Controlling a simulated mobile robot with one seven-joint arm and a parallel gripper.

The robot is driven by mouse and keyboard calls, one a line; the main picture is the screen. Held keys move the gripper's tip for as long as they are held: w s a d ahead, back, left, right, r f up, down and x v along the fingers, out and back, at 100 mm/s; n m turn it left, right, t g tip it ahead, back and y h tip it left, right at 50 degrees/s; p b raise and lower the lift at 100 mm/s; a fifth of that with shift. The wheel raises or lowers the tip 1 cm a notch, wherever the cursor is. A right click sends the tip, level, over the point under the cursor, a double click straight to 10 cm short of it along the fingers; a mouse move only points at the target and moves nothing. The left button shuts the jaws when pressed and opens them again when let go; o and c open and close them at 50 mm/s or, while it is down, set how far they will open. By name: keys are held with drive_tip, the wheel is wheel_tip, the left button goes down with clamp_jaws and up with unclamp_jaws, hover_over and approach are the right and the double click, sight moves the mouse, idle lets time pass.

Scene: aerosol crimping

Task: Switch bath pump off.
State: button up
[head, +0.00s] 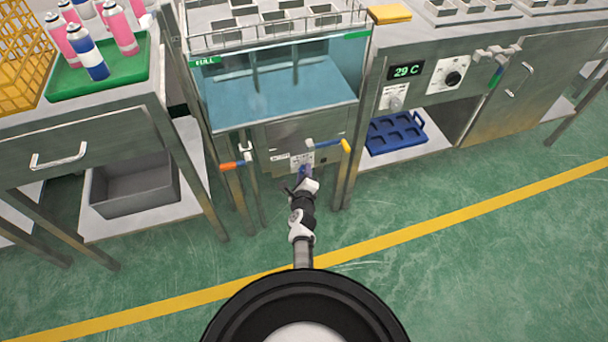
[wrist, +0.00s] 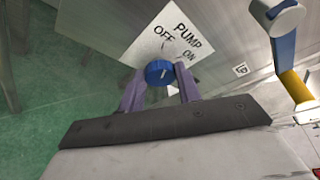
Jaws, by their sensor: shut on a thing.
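The blue pump knob (wrist: 158,71) sits on a white plate (wrist: 158,42) marked PUMP, OFF and ON, in the wrist view. A short pale mark shows on the knob; I cannot tell surely which word it points to. My gripper (wrist: 160,80) has a purple finger on each side of the knob and is shut on it. In the head view my gripper (head: 304,173) reaches the front panel below the water bath (head: 280,95), and it hides most of the knob. Part of the white plate (head: 302,158) shows above it.
An orange-ended valve handle (head: 230,165) is left of my gripper, and a blue lever with a yellow end (head: 346,145) is close on the right. A 29 C display (head: 406,71) and dials are on the right bench. A blue tray (head: 394,133) lies below. The green floor in front is clear.

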idle(0.3)
drive_tip(key=o, duration=1)
drive_tip(key=shift+c, duration=0.2)
